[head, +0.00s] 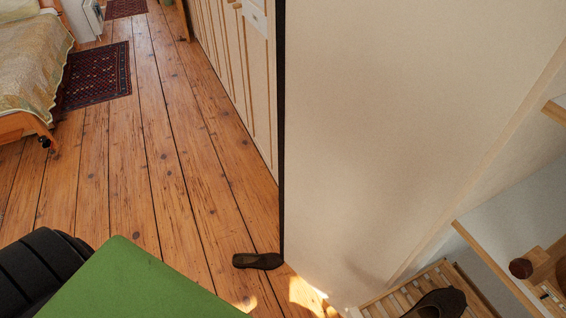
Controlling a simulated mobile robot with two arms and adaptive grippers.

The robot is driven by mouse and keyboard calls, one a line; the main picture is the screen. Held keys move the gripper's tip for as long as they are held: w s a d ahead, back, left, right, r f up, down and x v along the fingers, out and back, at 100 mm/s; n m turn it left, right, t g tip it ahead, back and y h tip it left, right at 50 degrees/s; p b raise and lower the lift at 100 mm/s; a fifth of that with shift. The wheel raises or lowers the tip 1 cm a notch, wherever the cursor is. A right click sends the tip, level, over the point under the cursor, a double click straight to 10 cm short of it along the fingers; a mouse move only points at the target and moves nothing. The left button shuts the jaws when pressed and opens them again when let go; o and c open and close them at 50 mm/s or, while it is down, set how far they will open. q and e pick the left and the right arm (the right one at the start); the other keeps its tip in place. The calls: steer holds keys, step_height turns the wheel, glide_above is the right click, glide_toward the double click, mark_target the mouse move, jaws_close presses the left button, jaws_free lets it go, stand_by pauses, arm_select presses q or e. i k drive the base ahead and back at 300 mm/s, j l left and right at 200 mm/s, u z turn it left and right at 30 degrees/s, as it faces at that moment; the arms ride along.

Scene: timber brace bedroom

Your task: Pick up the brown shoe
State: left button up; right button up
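A dark brown shoe (257,261) lies on the wooden floor near the bottom middle, by the lower corner of the pale wall panel. Another dark shoe (440,303) sits on a slatted wooden rack (399,296) at the bottom right, partly cut off by the picture edge. I cannot tell from this view which of the two is the browner. Neither of my grippers shows in the head view.
The pale panel (400,120) stands as a tall obstacle right of the floor shoe. A green flat surface (140,285) and a black ribbed shape (40,268) fill the lower left. A bed (30,70) and patterned rug (97,76) lie at upper left. The plank floor between is clear.

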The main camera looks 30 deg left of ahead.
mark_target(269, 261)
steer(key=k+j+u, duration=0.1)
steer(key=j+u, duration=0.15)
steer(key=k+j+u, duration=0.1)
steer(key=j+u, duration=0.4)
steer(key=j, duration=0.2)
steer(key=j+z, duration=0.1)
steer(key=z, duration=0.55)
